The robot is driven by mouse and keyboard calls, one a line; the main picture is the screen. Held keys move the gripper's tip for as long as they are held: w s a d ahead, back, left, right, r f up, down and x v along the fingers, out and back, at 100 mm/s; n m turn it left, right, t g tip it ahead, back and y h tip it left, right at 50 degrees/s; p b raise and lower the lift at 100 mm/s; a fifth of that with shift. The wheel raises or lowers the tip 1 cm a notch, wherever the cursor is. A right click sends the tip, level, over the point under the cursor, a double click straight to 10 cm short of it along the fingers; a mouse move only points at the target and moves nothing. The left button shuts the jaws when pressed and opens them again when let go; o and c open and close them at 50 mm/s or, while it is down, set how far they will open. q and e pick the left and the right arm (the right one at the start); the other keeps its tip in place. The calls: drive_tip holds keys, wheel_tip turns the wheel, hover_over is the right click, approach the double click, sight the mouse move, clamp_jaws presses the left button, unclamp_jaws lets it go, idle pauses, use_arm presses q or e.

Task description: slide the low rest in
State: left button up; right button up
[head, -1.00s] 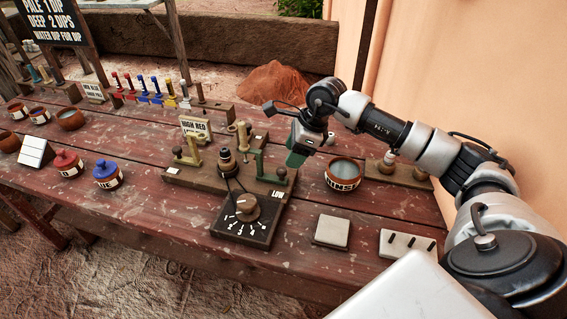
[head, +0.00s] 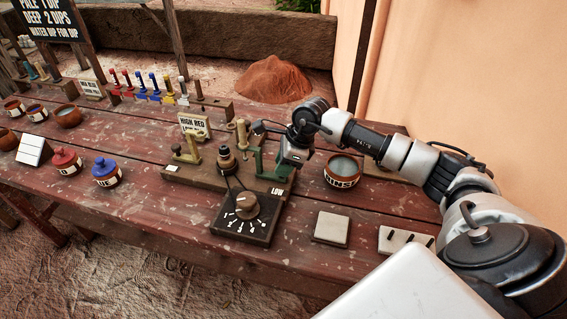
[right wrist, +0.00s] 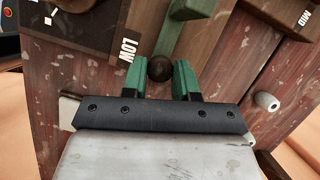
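The low rest is a green bracket (head: 258,160) at the right end of the wooden stand (head: 210,181), beside the LOW label. In the right wrist view its green arm (right wrist: 186,12) runs down to a dark round knob (right wrist: 160,68). My right gripper (head: 290,168) is down at this rest. The gripper hides the knob in the head view. My left gripper is not in view.
Brass rests (head: 190,150) stand at the stand's left and back. A dial box (head: 243,218) is in front. A rinse bowl (head: 343,170) stands close right of my gripper. A pale square tile (head: 331,228) and a pegged white block (head: 404,240) lie nearer the front edge.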

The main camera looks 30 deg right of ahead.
sight(262, 169)
clamp_jaws()
drive_tip(key=shift+w+a+b, duration=0.8)
drive_tip(key=shift+w+a, duration=0.6)
drive_tip(key=shift+w, duration=0.2)
drive_tip(key=shift+r, duration=0.1)
drive_tip(key=o, duration=0.6)
unclamp_jaws()
drive_tip(key=shift+c, duration=0.2)
drive_tip(key=shift+o, duration=1.4)
drive_tip(key=shift+w+a, duration=0.15)
